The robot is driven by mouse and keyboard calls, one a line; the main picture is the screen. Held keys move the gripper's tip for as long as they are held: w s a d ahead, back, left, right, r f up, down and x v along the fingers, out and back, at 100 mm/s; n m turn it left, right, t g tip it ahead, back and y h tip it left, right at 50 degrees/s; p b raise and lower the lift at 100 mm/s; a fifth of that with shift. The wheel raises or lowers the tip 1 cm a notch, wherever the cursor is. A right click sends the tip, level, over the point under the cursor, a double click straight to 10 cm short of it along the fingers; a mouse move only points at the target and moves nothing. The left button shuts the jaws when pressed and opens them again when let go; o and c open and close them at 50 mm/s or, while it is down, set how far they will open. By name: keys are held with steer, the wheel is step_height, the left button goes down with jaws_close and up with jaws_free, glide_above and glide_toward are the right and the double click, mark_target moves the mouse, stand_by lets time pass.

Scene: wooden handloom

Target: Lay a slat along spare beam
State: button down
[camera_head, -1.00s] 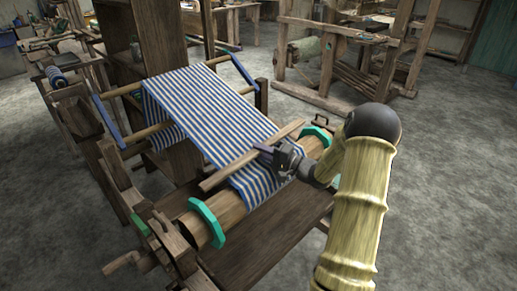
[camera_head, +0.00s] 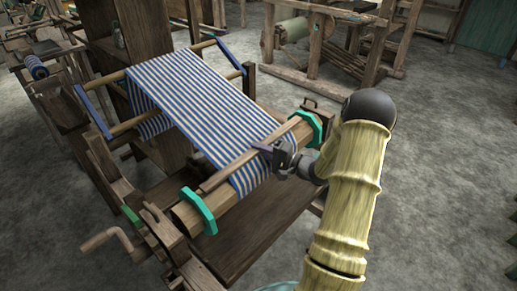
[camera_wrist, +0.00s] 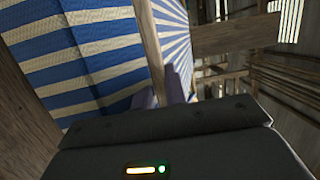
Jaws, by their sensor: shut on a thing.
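A thin wooden slat (camera_head: 226,174) lies across the blue-and-white striped cloth, close along the upper side of the round wooden beam (camera_head: 228,198) with green end rings. It runs roughly parallel to the beam; I cannot tell if it touches it. My gripper (camera_head: 270,151) is shut on the slat right of its middle. In the wrist view the slat (camera_wrist: 149,42) runs upward from between the two grey-purple fingers (camera_wrist: 161,88). The fingers and my gripper body hide the gripped part.
The striped cloth (camera_head: 200,95) stretches back over the loom's rear bars. A green ring (camera_head: 199,211) and another green ring (camera_head: 309,128) sit near the beam's ends. A wooden crank (camera_head: 107,240) juts out at front left. Another wooden frame (camera_head: 330,60) stands behind; grey floor is clear at right.

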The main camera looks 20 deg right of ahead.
steer(key=c, duration=1.5)
jaws_free()
steer(key=shift+s+f+h, duration=0.25)
steer(key=shift+f+h, duration=0.05)
steer(key=shift+f, duration=0.65)
steer(key=shift+o, duration=0.7)
steer(key=r+v, duration=0.1)
steer(key=v, duration=1.6)
steer(key=shift+d+p, duration=0.25)
steer(key=shift+p, duration=0.2)
steer(key=shift+w+r, duration=0.1)
steer(key=shift+w, duration=0.1)
steer(key=shift+a, duration=0.1)
